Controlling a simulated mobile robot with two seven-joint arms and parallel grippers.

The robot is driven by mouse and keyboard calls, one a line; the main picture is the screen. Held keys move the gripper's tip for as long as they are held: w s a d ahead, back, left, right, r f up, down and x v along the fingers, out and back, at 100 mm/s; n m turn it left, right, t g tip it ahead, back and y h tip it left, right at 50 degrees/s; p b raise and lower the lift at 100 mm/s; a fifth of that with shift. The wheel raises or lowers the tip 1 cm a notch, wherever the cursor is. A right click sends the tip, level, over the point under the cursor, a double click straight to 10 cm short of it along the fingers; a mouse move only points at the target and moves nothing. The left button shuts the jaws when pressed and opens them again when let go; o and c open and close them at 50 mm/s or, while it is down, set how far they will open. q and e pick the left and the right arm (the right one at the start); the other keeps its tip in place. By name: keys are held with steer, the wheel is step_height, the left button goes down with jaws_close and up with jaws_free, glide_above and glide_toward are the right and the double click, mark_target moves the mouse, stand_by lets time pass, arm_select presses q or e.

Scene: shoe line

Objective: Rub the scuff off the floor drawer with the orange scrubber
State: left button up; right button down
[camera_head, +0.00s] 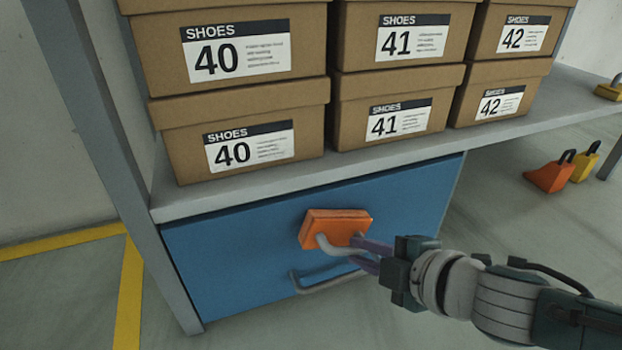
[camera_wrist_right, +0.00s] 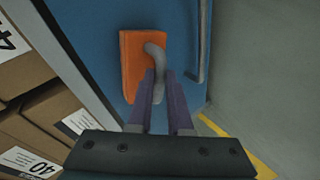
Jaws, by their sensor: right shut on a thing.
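The blue floor drawer (camera_head: 225,265) sits under the shelf, closed, with a grey bar handle (camera_head: 325,284) low on its front. My right gripper (camera_head: 352,251) is shut on the grey handle of the orange scrubber (camera_head: 335,224). The scrubber is up against the drawer front, above the bar handle; whether it presses on it I cannot tell. In the right wrist view the scrubber (camera_wrist_right: 142,60) lies flat-side toward the blue drawer front (camera_wrist_right: 185,35), with its curved handle between my fingers. No scuff shows; the scrubber may cover it. My left gripper is not in view.
Cardboard shoe boxes (camera_head: 240,140) stand in two rows on the grey shelf (camera_head: 190,201) above the drawer. A grey post (camera_head: 85,120) stands at the left. An orange object (camera_head: 548,177) and a yellow one (camera_head: 585,164) sit on the floor at right. Yellow tape (camera_head: 128,290) marks the floor.

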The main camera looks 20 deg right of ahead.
steer(key=a, duration=0.6)
steer(key=shift+a, duration=0.4)
steer(key=s, duration=0.6)
steer(key=shift+d+p, duration=0.2)
steer(key=shift+p, duration=0.25)
steer(key=s, duration=0.3)
stand_by(0.3)
stand_by(1.1)
